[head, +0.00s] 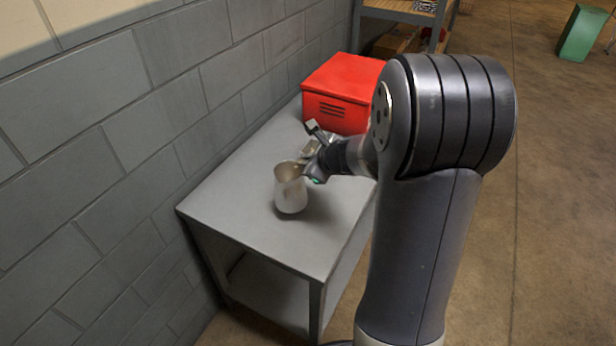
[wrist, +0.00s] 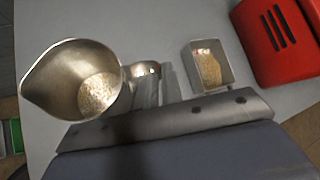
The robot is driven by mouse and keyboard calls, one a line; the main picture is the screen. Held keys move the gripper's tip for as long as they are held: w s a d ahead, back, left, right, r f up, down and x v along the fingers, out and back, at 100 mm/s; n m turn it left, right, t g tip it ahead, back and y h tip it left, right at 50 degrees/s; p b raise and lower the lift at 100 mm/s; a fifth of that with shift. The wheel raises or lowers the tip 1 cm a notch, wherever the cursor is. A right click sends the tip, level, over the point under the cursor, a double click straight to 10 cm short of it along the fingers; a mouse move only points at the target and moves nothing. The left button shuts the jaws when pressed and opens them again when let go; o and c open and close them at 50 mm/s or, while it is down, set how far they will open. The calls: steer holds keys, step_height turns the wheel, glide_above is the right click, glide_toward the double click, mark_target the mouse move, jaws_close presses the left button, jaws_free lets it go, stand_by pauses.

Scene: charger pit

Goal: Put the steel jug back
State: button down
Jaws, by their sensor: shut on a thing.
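The steel jug (head: 290,188) is over the near part of a grey table (head: 240,226) in the head view, upright or nearly so. In the wrist view the jug (wrist: 72,80) is at the left, its mouth facing the camera, with grainy tan material visible inside. My gripper (wrist: 158,86) is shut on the jug at its right side, where the handle is mostly hidden by the fingers. In the head view my gripper (head: 305,170) comes in from the right. I cannot tell whether the jug's base touches the table.
A small metal tin (wrist: 208,66) with tan grains stands right of the jug in the wrist view. A red box (head: 340,92) stands at the table's far end. A grey block wall (head: 130,130) runs along the left. The table's near left corner is clear.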

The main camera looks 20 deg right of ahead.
step_height(320, 180, down, 3)
steer(key=shift+f+b, duration=0.2)
steer(key=shift+b, duration=0.55)
steer(key=shift+r, duration=0.1)
steer(key=c, duration=1.5)
jaws_free()
steer(key=shift+c, duration=0.2)
steer(key=p+v, duration=0.3)
steer(key=v, duration=0.9)
steer(key=shift+p, duration=0.3)
